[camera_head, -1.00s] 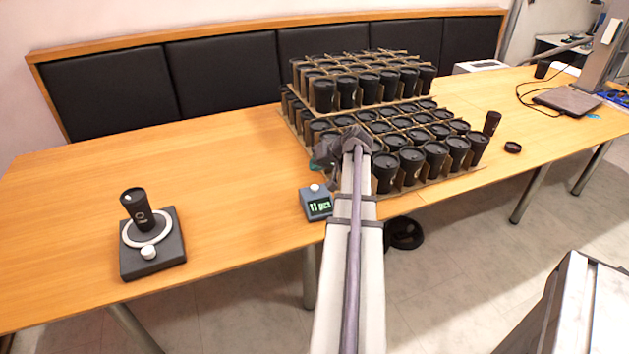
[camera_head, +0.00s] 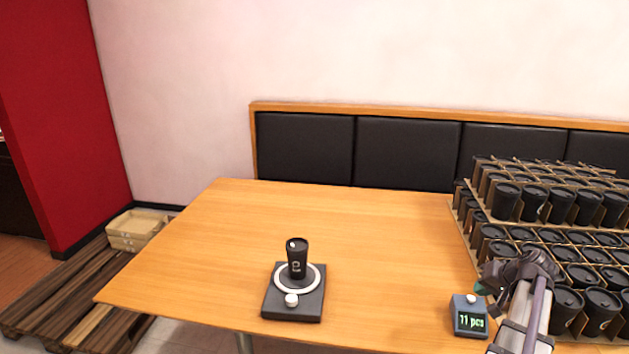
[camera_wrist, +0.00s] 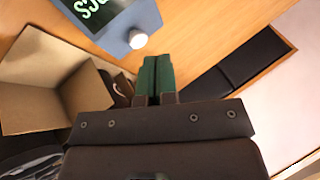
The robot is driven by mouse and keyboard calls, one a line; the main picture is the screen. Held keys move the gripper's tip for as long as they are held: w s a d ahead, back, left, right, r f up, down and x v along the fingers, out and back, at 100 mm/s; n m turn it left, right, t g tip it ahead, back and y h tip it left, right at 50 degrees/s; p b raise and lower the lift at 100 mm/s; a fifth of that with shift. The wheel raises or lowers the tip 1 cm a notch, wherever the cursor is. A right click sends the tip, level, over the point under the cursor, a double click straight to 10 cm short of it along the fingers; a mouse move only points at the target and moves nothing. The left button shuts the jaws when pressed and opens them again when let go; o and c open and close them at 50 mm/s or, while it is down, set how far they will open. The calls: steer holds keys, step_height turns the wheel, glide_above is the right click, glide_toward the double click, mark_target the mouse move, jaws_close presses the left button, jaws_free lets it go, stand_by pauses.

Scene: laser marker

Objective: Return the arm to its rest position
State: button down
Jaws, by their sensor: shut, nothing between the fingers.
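My arm reaches in from the lower right of the head view. My gripper (camera_head: 491,274) is small and partly hidden there by the arm's own joint, above and beside the counter box and close to the crated cups. In the wrist view its two green fingers (camera_wrist: 157,66) lie together with nothing between them. The counter box (camera_head: 470,316) reads "11 pcs"; its blue corner and white knob also show at the top of the wrist view (camera_wrist: 112,25), just left of the fingers.
A black cup (camera_head: 297,259) stands upright on the round plate of a black marking base (camera_head: 294,305). Crated black cups (camera_head: 555,205) fill the table's right side. The wooden table (camera_head: 385,235) is clear between. An open cardboard box (camera_wrist: 35,75) shows in the wrist view.

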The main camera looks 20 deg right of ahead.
steer(key=a+r+n+g+p, duration=0.2)
steer(key=a+n+g+p, duration=0.1)
steer(key=a, duration=2)
steer(key=a+r+n+g+h+p, duration=0.1)
steer(key=a+n+g+p, duration=0.3)
steer(key=a, duration=1.8)
steer(key=shift+w+a+r+n, duration=0.4)
steer(key=shift+r+n, duration=0.3)
steer(key=shift+n, duration=0.2)
